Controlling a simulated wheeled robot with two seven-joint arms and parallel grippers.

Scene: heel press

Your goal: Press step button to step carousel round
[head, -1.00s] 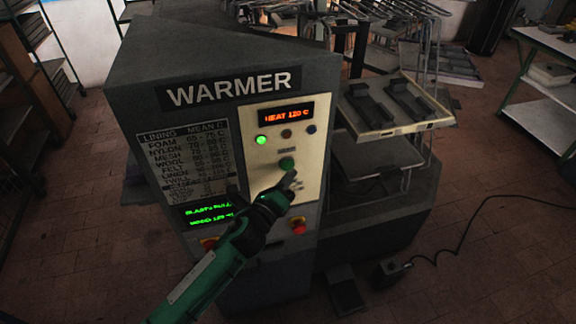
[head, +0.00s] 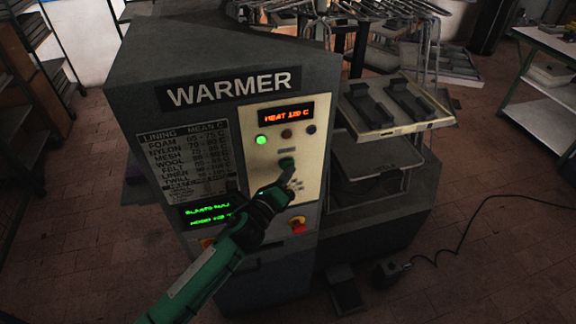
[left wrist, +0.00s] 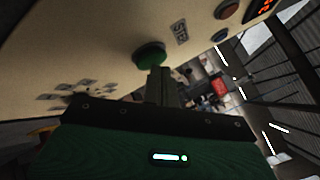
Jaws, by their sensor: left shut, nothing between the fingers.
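The warmer's cream control panel (head: 311,180) carries a green button (head: 287,162) below a row of small lamps. A label, partly readable as "STEP", sits beside the green button (left wrist: 149,54) in the left wrist view. My left gripper (head: 289,175) is shut and empty, its fingertips at the lower edge of the green button. In the left wrist view the shut fingers (left wrist: 158,75) reach up to the button; I cannot tell whether they touch it. My right gripper is not in view. The carousel's tray with dark pads (head: 388,108) stands right of the panel.
A red display (head: 286,114) and a lit green lamp (head: 261,139) are above the button. A red knob on yellow (head: 298,225) is below it. A foot pedal (head: 345,293) and a cable (head: 450,247) lie on the floor. A table (head: 550,85) stands at right.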

